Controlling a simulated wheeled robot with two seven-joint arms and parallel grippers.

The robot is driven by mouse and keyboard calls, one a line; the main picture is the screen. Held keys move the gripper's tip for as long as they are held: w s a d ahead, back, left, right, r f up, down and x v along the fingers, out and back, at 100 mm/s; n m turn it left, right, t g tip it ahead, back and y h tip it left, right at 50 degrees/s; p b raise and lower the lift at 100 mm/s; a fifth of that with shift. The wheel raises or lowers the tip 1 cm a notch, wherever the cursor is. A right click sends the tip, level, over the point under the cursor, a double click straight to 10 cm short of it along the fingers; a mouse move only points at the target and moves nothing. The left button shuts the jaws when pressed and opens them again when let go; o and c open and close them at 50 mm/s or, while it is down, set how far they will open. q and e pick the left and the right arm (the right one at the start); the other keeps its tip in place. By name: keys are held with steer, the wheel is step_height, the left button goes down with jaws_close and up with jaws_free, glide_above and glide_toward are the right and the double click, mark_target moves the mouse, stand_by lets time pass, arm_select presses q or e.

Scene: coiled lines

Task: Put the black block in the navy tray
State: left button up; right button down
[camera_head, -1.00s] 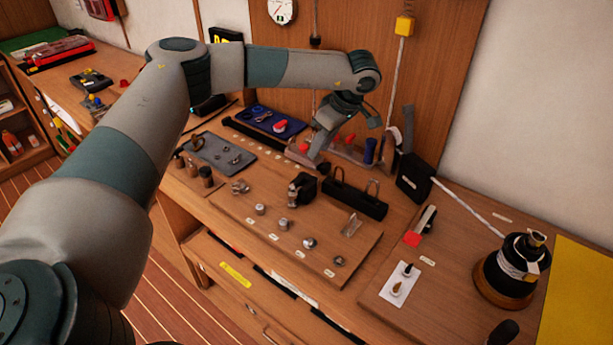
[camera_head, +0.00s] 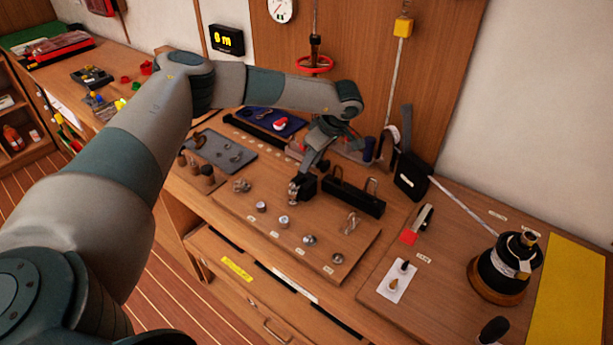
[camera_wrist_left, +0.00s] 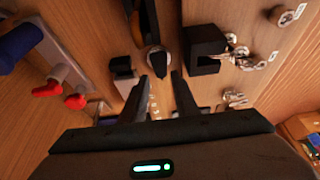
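The black block (camera_head: 307,184), with metal fittings at its side, stands on the wooden board in the middle of the bench. In the left wrist view a black block (camera_wrist_left: 204,44) with a metal shackle beside it lies ahead and right of the fingertips. My left gripper (camera_head: 311,164) points down close above the block, partly overlapping it in the head view. Its dark fingers (camera_wrist_left: 161,88) are apart, with no held object visible; contact cannot be told. The navy tray (camera_head: 297,126) lies at the back of the bench, holding a red-and-white item. My right gripper is out of view.
A grey tray (camera_head: 226,143) with small metal parts lies left of the board. A long black rack (camera_head: 354,197) with metal loops stands right of the block. Small metal fittings line the board's front. A black box (camera_head: 411,177) stands farther right.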

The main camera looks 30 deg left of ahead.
arm_select(q)
steer(key=shift+a+f+p, duration=0.4)
steer(key=shift+f+p, duration=0.1)
steer(key=shift+p, duration=0.15)
steer(key=shift+p+x, duration=0.5)
steer(key=shift+x, duration=0.6)
steer(key=shift+a+f, duration=0.3)
steer(key=shift+f, duration=0.4)
steer(key=shift+c, duration=0.7)
jaws_close()
